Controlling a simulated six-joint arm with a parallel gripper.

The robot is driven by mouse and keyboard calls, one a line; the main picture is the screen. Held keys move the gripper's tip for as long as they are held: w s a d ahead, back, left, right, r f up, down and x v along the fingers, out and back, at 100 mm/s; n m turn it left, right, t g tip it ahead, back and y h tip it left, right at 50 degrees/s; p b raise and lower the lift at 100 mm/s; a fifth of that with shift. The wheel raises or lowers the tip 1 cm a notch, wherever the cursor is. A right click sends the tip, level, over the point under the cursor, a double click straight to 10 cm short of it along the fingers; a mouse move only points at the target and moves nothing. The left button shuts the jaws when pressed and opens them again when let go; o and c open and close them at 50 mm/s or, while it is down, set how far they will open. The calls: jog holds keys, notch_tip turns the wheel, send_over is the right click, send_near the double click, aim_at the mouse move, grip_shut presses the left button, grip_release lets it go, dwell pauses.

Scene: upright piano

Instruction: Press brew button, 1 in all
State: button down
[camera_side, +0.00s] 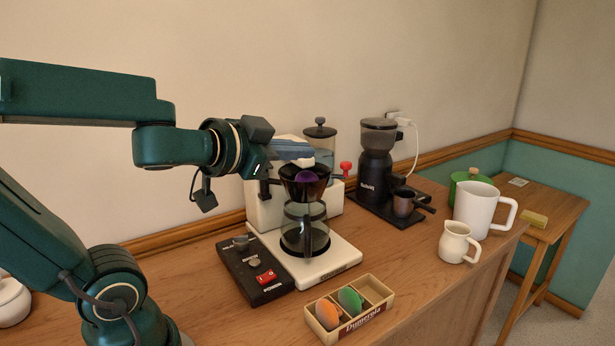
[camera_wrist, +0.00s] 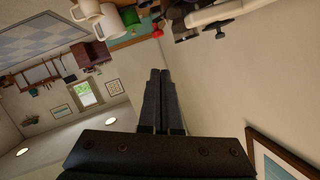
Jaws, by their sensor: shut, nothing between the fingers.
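A black control box (camera_side: 275,291) sits on the counter at the left of the white coffee maker (camera_side: 338,259). I cannot read which control is the brew button. A glass carafe (camera_side: 304,232) stands on the maker under a dark filter basket with something purple in it. My gripper (camera_side: 303,152) is above and beyond the box, level with the maker's top, pointing right. In the wrist view my gripper (camera_wrist: 160,73) is shut with nothing in it.
A wooden box (camera_side: 378,316) with an orange and a green piece stands in front of the maker. A black grinder (camera_side: 376,168), a small jug (camera_side: 457,243) and a white mug (camera_side: 480,211) stand to the right. The space above the control box is clear.

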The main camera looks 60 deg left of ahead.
jog(key=m, duration=0.1)
jog(key=m+g+h, duration=0.3)
jog(key=m+g, duration=0.1)
jog(key=g, duration=0.3)
send_over(251, 263)
notch_tip(251, 263, down, 12)
jog(key=shift+f, duration=0.15)
jog(key=shift+a+f, duration=0.1)
jog(key=shift+f, duration=4.3)
jog(key=shift+m, duration=0.3)
jog(key=shift+f, duration=0.45)
